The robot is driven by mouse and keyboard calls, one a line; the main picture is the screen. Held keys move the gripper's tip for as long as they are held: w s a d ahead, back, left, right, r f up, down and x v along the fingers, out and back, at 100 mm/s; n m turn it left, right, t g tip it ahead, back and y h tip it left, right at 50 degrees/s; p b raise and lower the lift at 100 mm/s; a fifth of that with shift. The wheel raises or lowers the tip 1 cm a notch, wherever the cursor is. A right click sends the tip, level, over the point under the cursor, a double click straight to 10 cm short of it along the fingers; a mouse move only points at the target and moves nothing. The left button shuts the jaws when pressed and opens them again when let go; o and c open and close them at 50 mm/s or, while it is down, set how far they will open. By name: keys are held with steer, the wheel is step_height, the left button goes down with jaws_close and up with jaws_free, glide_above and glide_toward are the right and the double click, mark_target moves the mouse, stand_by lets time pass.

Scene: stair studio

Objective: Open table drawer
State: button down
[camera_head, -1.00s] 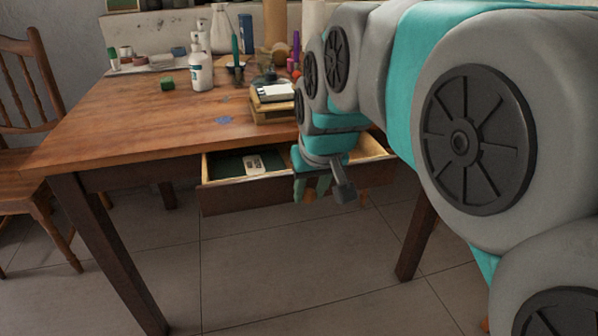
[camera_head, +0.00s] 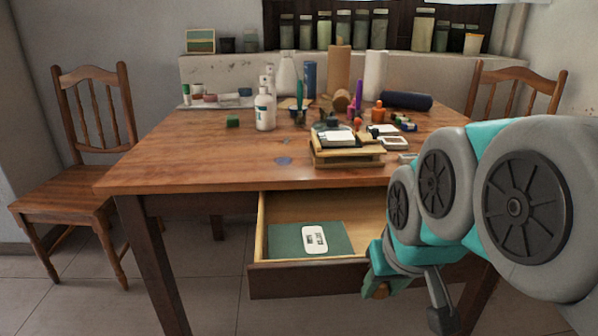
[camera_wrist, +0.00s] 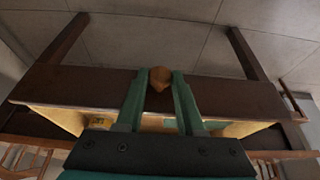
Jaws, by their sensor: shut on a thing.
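The wooden table (camera_head: 180,165) has its drawer (camera_head: 300,283) pulled well out at the front. Inside the drawer lie a green sheet (camera_head: 285,242) and a white card with dark print (camera_head: 314,239). My gripper (camera_head: 376,290) is at the right part of the drawer front, partly hidden by my arm in the head view. In the wrist view, my gripper's two green fingers (camera_wrist: 160,80) are shut on the round wooden knob (camera_wrist: 160,77) of the drawer. The right part of the drawer is hidden behind my arm.
Bottles, a stack of books (camera_head: 345,158) and several art supplies stand on the tabletop. A wooden chair (camera_head: 70,200) is at the left and another (camera_head: 515,90) behind at the right. The floor in front is clear.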

steer(key=c, duration=0.6)
jaws_free()
steer(key=shift+o, duration=0.2)
steer(key=shift+r, duration=0.1)
steer(key=v, duration=0.7)
steer(key=shift+s+r, duration=0.2)
steer(key=shift+r, duration=0.05)
steer(key=s+f+g+p, duration=0.1)
steer(key=s+f+g, duration=0.2)
steer(key=f, duration=0.7)
steer(key=s+f+g, duration=0.3)
steer(key=s+f, duration=0.4)
steer(key=f, duration=0.3)
steer(key=shift+p, duration=0.35)
